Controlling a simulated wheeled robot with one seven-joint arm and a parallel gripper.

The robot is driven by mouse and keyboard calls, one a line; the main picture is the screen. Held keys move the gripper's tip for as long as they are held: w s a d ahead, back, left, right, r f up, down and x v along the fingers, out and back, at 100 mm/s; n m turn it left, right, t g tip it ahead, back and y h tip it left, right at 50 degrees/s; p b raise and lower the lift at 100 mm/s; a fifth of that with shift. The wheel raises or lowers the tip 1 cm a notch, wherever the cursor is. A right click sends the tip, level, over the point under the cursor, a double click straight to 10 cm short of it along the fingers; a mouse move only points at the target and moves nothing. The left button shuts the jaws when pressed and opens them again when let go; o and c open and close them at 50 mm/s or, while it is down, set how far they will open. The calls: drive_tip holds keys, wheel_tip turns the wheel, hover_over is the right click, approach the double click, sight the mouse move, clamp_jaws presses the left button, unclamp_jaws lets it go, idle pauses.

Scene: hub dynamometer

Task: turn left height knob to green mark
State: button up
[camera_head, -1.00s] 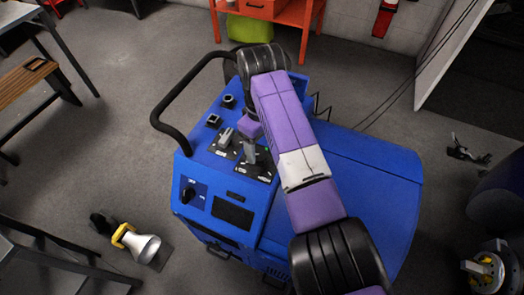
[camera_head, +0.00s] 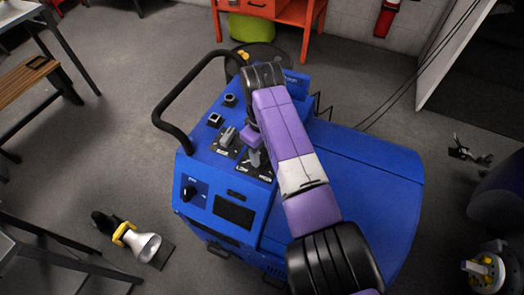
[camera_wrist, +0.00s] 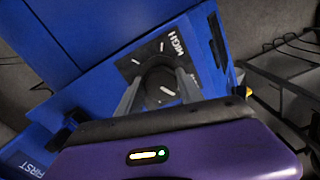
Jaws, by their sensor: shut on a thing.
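My gripper (camera_wrist: 158,90) is shut on a dark round knob (camera_wrist: 155,74), one finger on each side of it, in the wrist view. The knob has a pale line on its face and sits on a dark plate with white marks and the word HIGH. In the head view my gripper (camera_head: 254,157) is at the right-hand control plate on top of the blue machine (camera_head: 345,165), where the arm partly covers it. I cannot tell which knob is named left. I cannot make out a green mark on the plate.
A grey lever-like control (camera_head: 228,135) stands just left of my gripper. A black handrail (camera_head: 178,92) curves over the machine's left edge. A yellow-and-white lamp (camera_head: 138,243) lies on the floor.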

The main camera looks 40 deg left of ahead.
drive_tip(key=m+p, duration=0.2)
drive_tip(key=m, duration=0.3)
drive_tip(key=shift+s+r+m+p, duration=0.1)
drive_tip(key=shift+s+m+p, duration=0.05)
drive_tip(key=shift+m+p, duration=0.15)
drive_tip(key=m+p, duration=0.1)
drive_tip(key=m, duration=0.5)
drive_tip(key=shift+a, duration=0.15)
drive_tip(key=m+p, duration=0.1)
drive_tip(key=m, duration=0.5)
drive_tip(key=shift+s+a+m, duration=0.1)
drive_tip(key=shift+a+m, duration=0.05)
drive_tip(key=shift+m, duration=0.25)
drive_tip(key=m, duration=0.5)
drive_tip(key=shift+a, duration=0.1)
drive_tip(key=shift+m, duration=0.3)
drive_tip(key=o, duration=1.4)
